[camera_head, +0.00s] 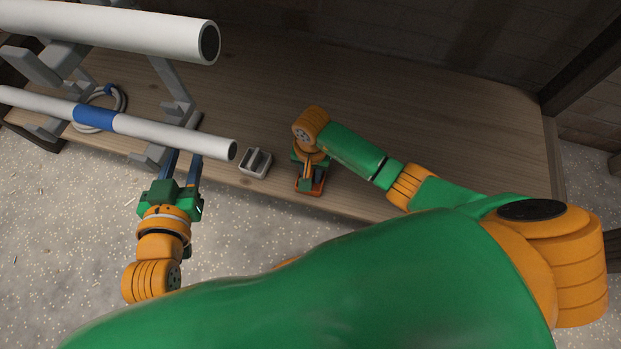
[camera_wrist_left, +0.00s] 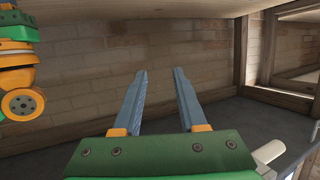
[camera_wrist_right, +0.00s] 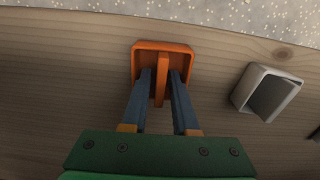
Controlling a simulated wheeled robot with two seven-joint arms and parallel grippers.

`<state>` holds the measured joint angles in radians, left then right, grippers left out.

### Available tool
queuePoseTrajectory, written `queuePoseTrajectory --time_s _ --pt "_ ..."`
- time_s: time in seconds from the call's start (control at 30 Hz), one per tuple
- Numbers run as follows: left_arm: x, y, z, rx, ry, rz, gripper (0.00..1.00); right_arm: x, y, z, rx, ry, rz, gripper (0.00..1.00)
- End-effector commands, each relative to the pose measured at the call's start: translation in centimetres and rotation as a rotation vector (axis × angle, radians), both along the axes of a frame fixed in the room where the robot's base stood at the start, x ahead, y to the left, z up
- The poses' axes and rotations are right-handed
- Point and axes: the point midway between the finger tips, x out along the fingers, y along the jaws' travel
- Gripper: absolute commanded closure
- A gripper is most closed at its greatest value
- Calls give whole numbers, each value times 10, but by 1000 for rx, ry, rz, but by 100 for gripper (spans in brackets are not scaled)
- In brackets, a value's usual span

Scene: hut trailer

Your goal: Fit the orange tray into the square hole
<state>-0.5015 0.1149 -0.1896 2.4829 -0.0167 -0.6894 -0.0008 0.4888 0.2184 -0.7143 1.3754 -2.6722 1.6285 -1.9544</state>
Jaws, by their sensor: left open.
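The orange tray (camera_wrist_right: 161,50) is a small square tray with an upright orange bar (camera_wrist_right: 160,85) in its middle. It is on the wooden bench top near the front edge; in the head view (camera_head: 318,187) my right gripper partly covers it. My right gripper (camera_wrist_right: 161,74) is over the tray with one finger on each side of the bar. I cannot tell whether the fingers touch the bar. My left gripper (camera_head: 182,156) is open and empty, at the bench's front edge below the white pipe. I cannot make out a square hole.
A small grey box (camera_head: 255,163) with a raised inner part sits left of the orange tray; it also shows in the right wrist view (camera_wrist_right: 266,92). White pipes (camera_head: 190,139) on grey stands and a coiled cable (camera_head: 121,98) occupy the left. The bench top (camera_head: 440,115) is clear right and behind.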

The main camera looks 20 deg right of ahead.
Motion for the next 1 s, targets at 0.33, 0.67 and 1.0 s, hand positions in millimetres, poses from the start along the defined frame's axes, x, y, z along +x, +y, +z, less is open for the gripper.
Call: queuePoseTrajectory --time_s 0.33,0.67,1.0 --pt "0 0 0 1 3 0 59 0 0 0 0 0 0 100" --pt "-3 2 -7 9 42 2 59 0 0 3 0 0 -1 100" --pt "-66 25 -83 105 555 38 59 1 0 31 -1 -1 0 100"
